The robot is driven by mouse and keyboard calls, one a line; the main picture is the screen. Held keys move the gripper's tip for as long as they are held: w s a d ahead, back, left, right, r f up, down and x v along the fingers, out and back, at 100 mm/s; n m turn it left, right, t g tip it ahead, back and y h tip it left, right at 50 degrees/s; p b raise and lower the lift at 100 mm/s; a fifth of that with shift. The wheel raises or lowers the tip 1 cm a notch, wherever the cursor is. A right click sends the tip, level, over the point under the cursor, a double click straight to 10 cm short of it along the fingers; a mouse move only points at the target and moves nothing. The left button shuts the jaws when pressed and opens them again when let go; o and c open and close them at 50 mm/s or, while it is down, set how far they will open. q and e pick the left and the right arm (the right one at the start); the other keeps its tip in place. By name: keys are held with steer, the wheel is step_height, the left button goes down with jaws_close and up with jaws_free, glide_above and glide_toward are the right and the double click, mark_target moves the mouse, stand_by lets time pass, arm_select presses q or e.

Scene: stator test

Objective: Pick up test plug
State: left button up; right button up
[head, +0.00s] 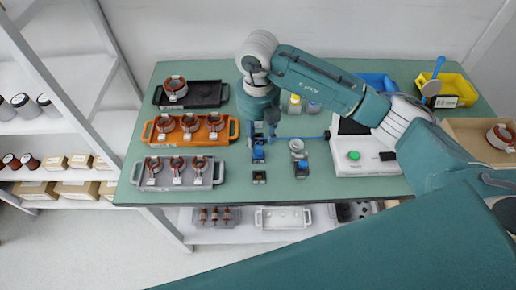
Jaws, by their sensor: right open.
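My right gripper (267,131) points down over the middle of the green table, with its jaws open. Just below its fingers in the picture is a small blue block (258,154) on a dark stand, which looks like the test plug. I cannot tell whether the fingers touch it. A thin blue cable (305,138) runs from the gripper's area to the white tester box (366,160) with a green button. A second blue piece (301,167) sits on a stand to the right. My left gripper is not in view.
Black (208,92), orange (216,127) and grey (204,179) trays at left hold copper-wound stators. Small bottles (294,104) stand behind the gripper. Yellow (460,84) and blue (378,82) bins are at the back right. A cardboard box (470,128) is at far right.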

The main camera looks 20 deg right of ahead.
mark_target(258, 147)
steer(key=f+p, duration=0.1)
steer(key=f, duration=0.1)
steer(key=f+p, duration=0.1)
steer(key=f, duration=0.2)
steer(key=shift+w+f, duration=0.2)
steer(key=shift+f, duration=0.3)
jaws_close()
